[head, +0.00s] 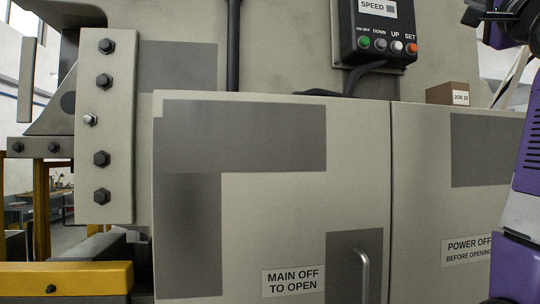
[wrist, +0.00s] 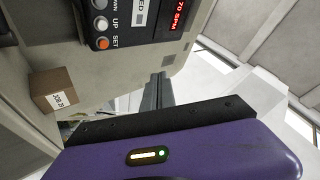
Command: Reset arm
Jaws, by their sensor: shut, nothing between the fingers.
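My gripper (wrist: 157,92) shows in the wrist view as a narrow grey pair of fingers beyond the black bar and purple hand. The fingers are together with nothing held between them. They point up past the machine's side, apart from the control box and the cardboard box. In the head view my purple arm (head: 522,175) rises along the right edge, and its upper part is cut off by the frame, so the fingers cannot be made out there.
A black control box (head: 379,30) with several buttons is mounted on the machine; it also shows in the wrist view (wrist: 133,22). A small cardboard box (head: 447,94) labelled JOB 29 sits on the cabinet (head: 290,215) ledge. A yellow beam (head: 65,275) lies at lower left.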

